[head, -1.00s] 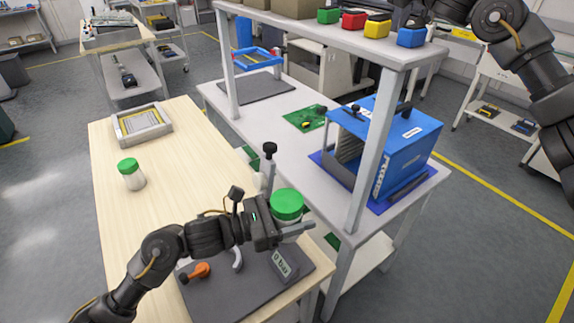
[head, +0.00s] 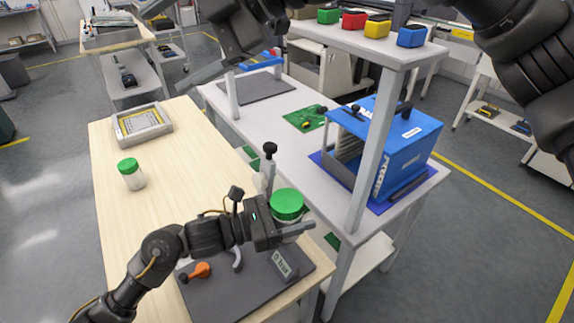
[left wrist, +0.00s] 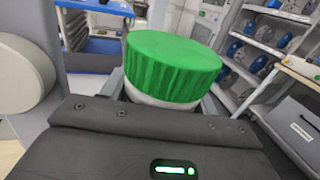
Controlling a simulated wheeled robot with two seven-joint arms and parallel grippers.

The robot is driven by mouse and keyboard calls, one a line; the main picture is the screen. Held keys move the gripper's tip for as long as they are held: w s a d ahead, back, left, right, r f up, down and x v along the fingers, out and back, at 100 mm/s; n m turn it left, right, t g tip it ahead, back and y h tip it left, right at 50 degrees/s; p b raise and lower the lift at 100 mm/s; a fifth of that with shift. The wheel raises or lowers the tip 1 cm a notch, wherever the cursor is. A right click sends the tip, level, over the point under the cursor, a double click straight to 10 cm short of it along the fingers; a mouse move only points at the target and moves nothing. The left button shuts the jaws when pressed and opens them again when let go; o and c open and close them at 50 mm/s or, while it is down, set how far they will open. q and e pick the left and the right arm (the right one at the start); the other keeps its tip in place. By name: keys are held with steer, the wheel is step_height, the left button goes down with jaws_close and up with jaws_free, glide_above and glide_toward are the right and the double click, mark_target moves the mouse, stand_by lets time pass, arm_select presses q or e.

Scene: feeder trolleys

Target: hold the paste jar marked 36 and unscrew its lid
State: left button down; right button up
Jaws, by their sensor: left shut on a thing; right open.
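A jar with a ribbed green lid (head: 287,204) is held upright in my left gripper (head: 288,227) at the right edge of the wooden table. In the left wrist view the green lid (left wrist: 172,65) sits on the jar, above a strip of its pale body (left wrist: 160,101) between the jaws. The rest of the body is hidden, and no number is readable. A second green-lidded jar (head: 131,174) stands on the wooden table at the left.
A dark mat (head: 225,296) with an orange-handled tool (head: 200,270) and a small grey display box (head: 284,264) lies below my left arm. A framed tray (head: 142,123) is at the table's far end. A shelf post (head: 373,150) and blue box (head: 405,150) stand right.

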step_height(320, 180, down, 5)
steer(key=s+n+h, duration=0.1)
steer(key=s+h, duration=0.1)
steer(key=n+h, duration=0.2)
steer(key=h, duration=0.9)
glide_above(287, 200)
steer(key=shift+t, duration=0.4)
step_height(287, 200, down, 16)
steer(key=shift+f, duration=4.25)
